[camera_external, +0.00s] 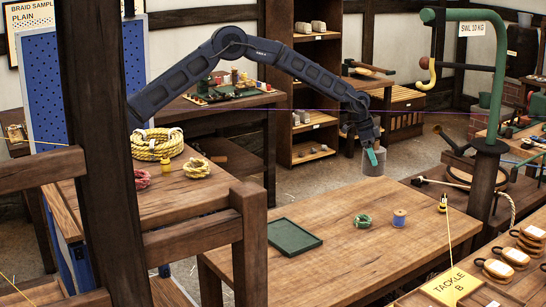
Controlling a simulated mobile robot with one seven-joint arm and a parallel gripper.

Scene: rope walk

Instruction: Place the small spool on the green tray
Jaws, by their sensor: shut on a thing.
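A small blue spool (399,218) with pale ends stands upright on the wooden table, right of a coil of green cord. The green tray (310,238), flat and empty, lies near the table's left edge. My gripper (371,157), with teal fingers, is by the table's far edge, well behind the spool and tray. It appears shut on a plain grey cylinder (377,168); the fingers overlap its upper front. I cannot tell whether the cylinder's bottom touches anything.
The green cord coil (362,221) lies between tray and spool. A yellow-tagged fitting (443,204) stands at the table's right. A green post with a hook (488,110) rises beyond it. A dark timber post stands in the left foreground. The table's front is clear.

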